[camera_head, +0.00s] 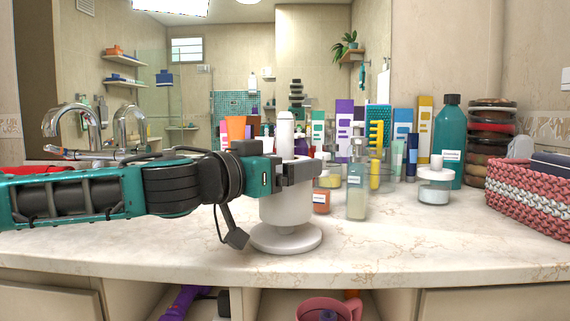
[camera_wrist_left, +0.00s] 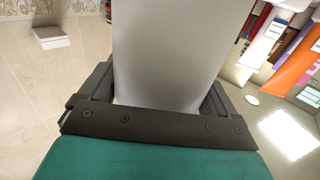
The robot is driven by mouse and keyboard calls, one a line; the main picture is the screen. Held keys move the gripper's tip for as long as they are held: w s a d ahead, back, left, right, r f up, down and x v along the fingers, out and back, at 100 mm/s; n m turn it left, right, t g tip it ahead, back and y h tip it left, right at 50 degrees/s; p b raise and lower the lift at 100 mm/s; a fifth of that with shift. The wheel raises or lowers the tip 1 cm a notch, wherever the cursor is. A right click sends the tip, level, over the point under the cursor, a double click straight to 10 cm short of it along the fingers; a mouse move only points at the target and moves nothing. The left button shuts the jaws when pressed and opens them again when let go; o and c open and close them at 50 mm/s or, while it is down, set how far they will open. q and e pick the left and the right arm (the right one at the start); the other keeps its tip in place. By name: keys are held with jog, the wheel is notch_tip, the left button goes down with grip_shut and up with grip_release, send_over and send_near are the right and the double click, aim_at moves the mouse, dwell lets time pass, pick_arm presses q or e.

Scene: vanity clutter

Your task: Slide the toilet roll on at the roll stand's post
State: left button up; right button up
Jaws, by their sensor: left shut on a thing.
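The white toilet roll (camera_head: 284,207) is upright at the roll stand, with my left gripper (camera_head: 308,172) shut on its upper part. The roll appears to be around the post (camera_head: 285,128), whose rounded white top rises above the gripper. The stand's round white base (camera_head: 286,240) rests on the counter just below the roll. Whether the roll touches the base is hard to tell. In the left wrist view the roll (camera_wrist_left: 172,50) fills the space between the two dark fingers. My right gripper is not in view.
A clear pump bottle (camera_head: 357,192) and small jars stand close right of the stand. Behind are several boxes and a teal bottle (camera_head: 448,140). A pink woven basket (camera_head: 530,195) is at far right. The counter front (camera_head: 400,250) is clear. A faucet (camera_head: 75,130) stands at left.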

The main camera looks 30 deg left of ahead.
pick_arm(q)
jog(key=shift+f, duration=0.65)
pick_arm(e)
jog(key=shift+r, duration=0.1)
pick_arm(q)
jog(key=shift+f, duration=0.55)
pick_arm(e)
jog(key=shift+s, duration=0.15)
pick_arm(q)
jog(key=o, duration=0.8)
jog(key=shift+f, duration=0.1)
